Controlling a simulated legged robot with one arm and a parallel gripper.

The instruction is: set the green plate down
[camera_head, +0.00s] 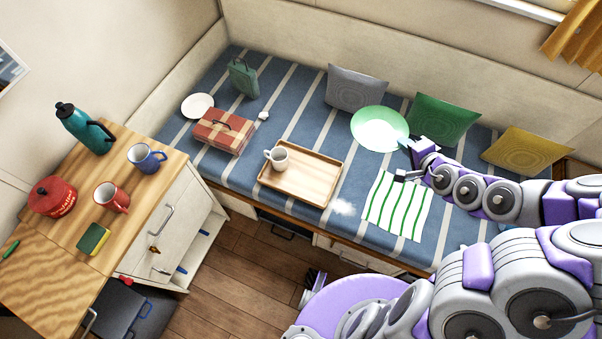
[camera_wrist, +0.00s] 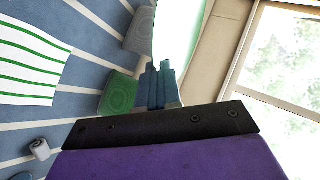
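The green plate (camera_head: 380,128) is pale and glossy. In the head view it appears over the striped bench cushion, in front of the grey and green pillows. My gripper (camera_head: 408,146) reaches in from the right and meets the plate's near right edge. In the wrist view, my gripper's teal fingers (camera_wrist: 160,82) are close together at the rim of the plate (camera_wrist: 176,28), which extends past the top of the picture. The fingers look shut on the rim. The exact gap between plate and cushion cannot be told.
A green-striped cloth (camera_head: 397,206) lies just in front of the plate. A wooden tray (camera_head: 318,188) with a white mug (camera_head: 278,158) is left of it. Grey (camera_head: 354,90), green (camera_head: 442,118) and yellow (camera_head: 526,150) pillows line the back. A white plate (camera_head: 197,106) lies far left.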

